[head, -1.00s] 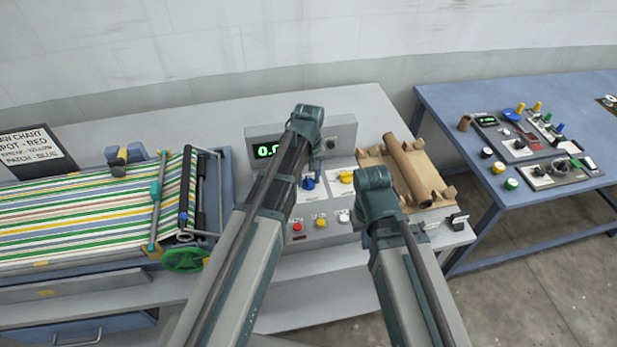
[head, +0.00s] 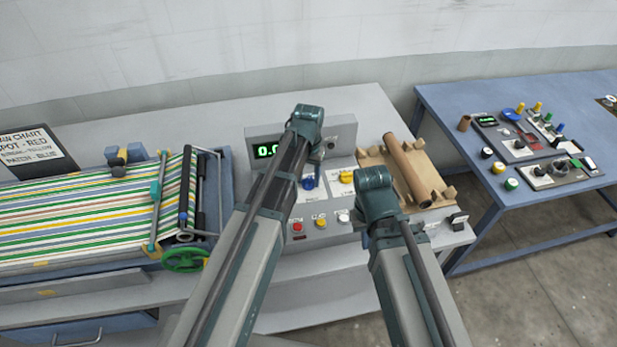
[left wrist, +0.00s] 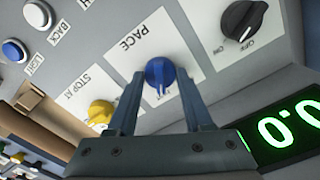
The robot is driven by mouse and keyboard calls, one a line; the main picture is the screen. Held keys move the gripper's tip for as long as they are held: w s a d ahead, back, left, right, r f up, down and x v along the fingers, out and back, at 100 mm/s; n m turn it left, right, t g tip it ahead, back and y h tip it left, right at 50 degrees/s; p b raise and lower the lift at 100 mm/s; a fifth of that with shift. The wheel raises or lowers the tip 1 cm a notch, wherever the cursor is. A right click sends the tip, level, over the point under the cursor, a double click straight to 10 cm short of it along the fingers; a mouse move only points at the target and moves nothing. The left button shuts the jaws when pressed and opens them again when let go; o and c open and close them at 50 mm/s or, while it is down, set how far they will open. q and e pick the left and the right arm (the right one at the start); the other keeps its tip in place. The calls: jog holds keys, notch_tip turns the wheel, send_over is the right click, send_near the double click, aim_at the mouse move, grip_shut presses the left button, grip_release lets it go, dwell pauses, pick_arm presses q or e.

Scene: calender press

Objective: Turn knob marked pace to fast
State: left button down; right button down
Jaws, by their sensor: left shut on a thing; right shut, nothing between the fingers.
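The blue knob (head: 308,183) is on the grey control panel, on a white plate marked PACE. In the left wrist view the knob (left wrist: 160,72) sits between the fingers of my left gripper (left wrist: 159,90), which is shut on it. A white pointer line shows on the knob, towards partly hidden small lettering. In the head view my left gripper (head: 311,172) reaches down to the knob, its fingers partly hidden by my arm. My right gripper (head: 366,238) is low at the panel's right front, mostly hidden by its own arm, shut and empty.
A yellow STOP AT knob (left wrist: 101,112) and a black knob (left wrist: 243,20) flank the blue one. A green display (head: 266,151) is behind. A brown roll (head: 412,168) lies to the right.

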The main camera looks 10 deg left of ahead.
aim_at(308, 180)
dwell(0.4)
pick_arm(q)
jog(key=shift+c, duration=1.5)
grip_release()
jog(key=shift+r, duration=0.15)
pick_arm(e)
jog(key=shift+r, duration=0.15)
pick_arm(q)
notch_tip(308, 180, up, 14)
jog(key=p, duration=1.4)
jog(key=shift+f, duration=0.2)
pick_arm(e)
notch_tip(308, 180, up, 14)
jog(key=shift+f, duration=0.2)
pick_arm(q)
jog(key=shift+f, duration=0.1)
